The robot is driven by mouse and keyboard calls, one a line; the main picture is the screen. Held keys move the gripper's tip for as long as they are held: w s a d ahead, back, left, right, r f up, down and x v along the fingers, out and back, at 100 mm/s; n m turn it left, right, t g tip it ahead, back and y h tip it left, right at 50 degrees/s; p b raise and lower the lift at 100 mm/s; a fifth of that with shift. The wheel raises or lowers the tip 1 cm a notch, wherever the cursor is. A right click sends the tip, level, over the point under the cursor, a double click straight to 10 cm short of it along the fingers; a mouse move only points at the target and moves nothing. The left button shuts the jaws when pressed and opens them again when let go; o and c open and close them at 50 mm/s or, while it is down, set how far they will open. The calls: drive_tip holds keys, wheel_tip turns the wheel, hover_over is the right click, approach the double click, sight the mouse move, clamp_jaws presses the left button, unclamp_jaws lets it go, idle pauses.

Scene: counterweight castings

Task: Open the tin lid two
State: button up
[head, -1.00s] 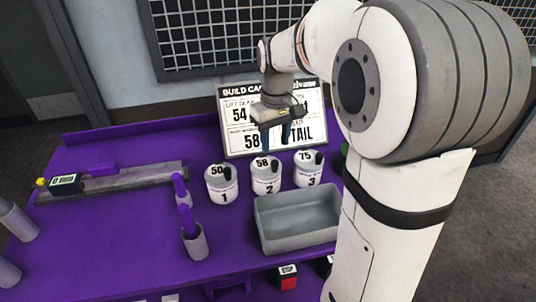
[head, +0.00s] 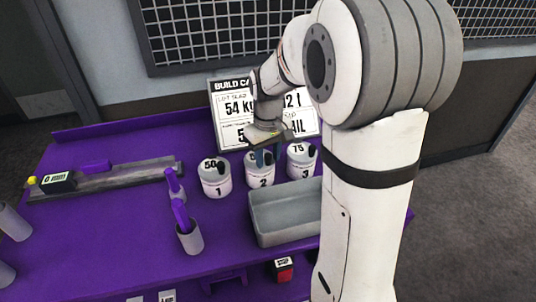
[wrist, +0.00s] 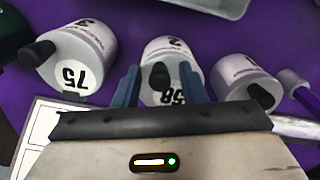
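Tin two (head: 262,183) is a white canister marked 2, in the middle of a row of three on the purple bench. In the wrist view, tin two (wrist: 170,46) is straight ahead, its lid (wrist: 172,97) marked 58 with a dark knob (wrist: 159,76). My gripper (head: 263,157) is right over this tin, pointing down. In the wrist view, my gripper (wrist: 160,72) is open, one blue finger on each side of the knob, with gaps visible. The lid looks seated on the tin. Finger height against the knob is hard to tell.
Tin one (head: 215,180) and tin three (head: 302,162) stand close on either side. A grey tray (head: 283,236) lies in front. A white board (head: 232,120) stands behind. Purple-handled tools in holders (head: 190,240) stand at left front. A rail (head: 120,180) lies further left.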

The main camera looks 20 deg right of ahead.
sight(267, 153)
clamp_jaws()
drive_tip(key=shift+r, duration=0.15)
idle(0.4)
drive_tip(key=r+g+p, duration=0.1)
drive_tip(key=p, duration=0.1)
drive_tip(key=w+g+p, duration=0.1)
drive_tip(key=p, duration=0.2)
drive_tip(key=shift+r, duration=0.35)
drive_tip(key=w+r+g+p, duration=0.1)
drive_tip(key=g+p, duration=0.1)
drive_tip(key=p, duration=0.3)
drive_tip(key=shift+w+r+g, duration=0.1)
drive_tip(key=shift+r+g, duration=0.1)
drive_tip(key=shift+g, duration=0.1)
drive_tip(key=w+g+p, duration=0.1)
drive_tip(key=p, duration=0.1)
drive_tip(key=w+g+p, duration=0.1)
drive_tip(key=g+p, duration=0.1)
drive_tip(key=shift+r+g+p, duration=0.3)
drive_tip(key=shift+r+p, duration=0.1)
drive_tip(key=shift+w+r+g+p, duration=0.1)
drive_tip(key=shift+w+g+p, duration=0.7)
drive_tip(key=shift+g, duration=0.3)
drive_tip(key=shift+w+g+p, duration=0.7)
drive_tip(key=shift+g+p, duration=0.15)
drive_tip(key=shift+g, duration=0.25)
